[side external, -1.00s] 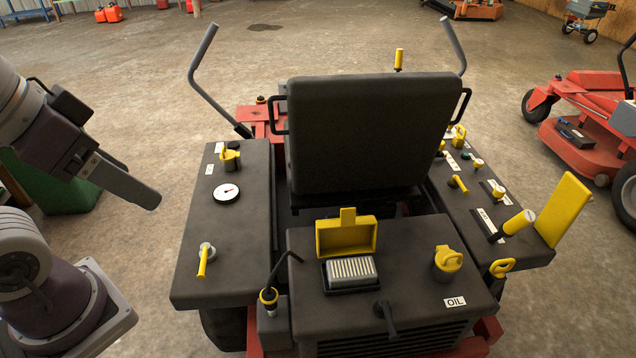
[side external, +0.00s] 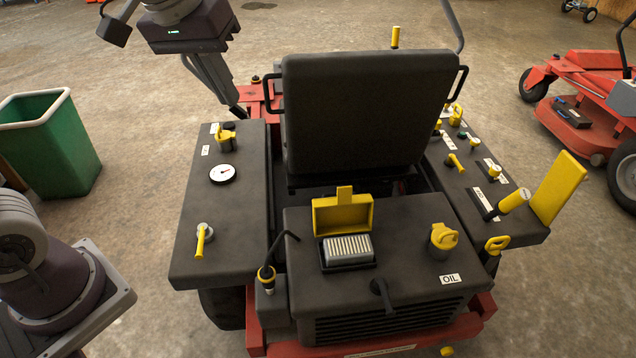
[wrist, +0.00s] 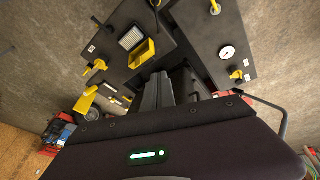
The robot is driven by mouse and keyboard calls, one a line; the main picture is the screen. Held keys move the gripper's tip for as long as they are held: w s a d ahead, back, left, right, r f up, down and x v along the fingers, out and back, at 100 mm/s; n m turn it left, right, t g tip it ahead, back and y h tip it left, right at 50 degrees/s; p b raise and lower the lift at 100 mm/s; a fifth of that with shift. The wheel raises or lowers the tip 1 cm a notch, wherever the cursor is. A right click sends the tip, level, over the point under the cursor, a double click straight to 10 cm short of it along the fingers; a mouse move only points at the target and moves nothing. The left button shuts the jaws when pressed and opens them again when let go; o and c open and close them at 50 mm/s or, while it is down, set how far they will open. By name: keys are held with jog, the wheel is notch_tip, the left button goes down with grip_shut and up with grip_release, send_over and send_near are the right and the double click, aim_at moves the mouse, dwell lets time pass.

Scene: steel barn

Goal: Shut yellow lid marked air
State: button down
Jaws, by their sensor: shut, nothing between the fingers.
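The raised yellow lid (side external: 343,215) stands open with its tab up, behind a pale ribbed block (side external: 348,248) in a dark tray on the rear deck. The lid also shows in the wrist view (wrist: 142,53), beside the ribbed block (wrist: 131,38). I cannot read an AIR label on it. My gripper (side external: 222,85) is shut and empty, pointing down above the far end of the left deck, well away from the lid. The grey fingers show in the wrist view (wrist: 166,78).
The tall seat back (side external: 360,115) stands between the decks. A bent black rod (side external: 283,250) rises left of the lid; a yellow oil cap (side external: 443,238) is to its right. A larger yellow flap (side external: 560,195) stands open at the right deck. A green bin (side external: 50,150) is at left.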

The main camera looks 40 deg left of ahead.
aim_at(341, 202)
jog(key=w+f+n+g, duration=0.1)
jog(key=w+f+n, duration=0.2)
jog(key=w+f, duration=0.75)
jog(key=w+f+n+g+y, duration=0.1)
jog(key=w+f+n+g, duration=0.1)
jog(key=w+f, duration=1)
notch_tip(341, 202, down, 13)
jog(key=s, duration=0.1)
jog(key=s+d, duration=0.1)
jog(key=s+d+r, duration=0.1)
jog(key=shift+s+r, duration=0.15)
jog(key=shift+s, duration=0.2)
jog(key=shift+d, duration=0.1)
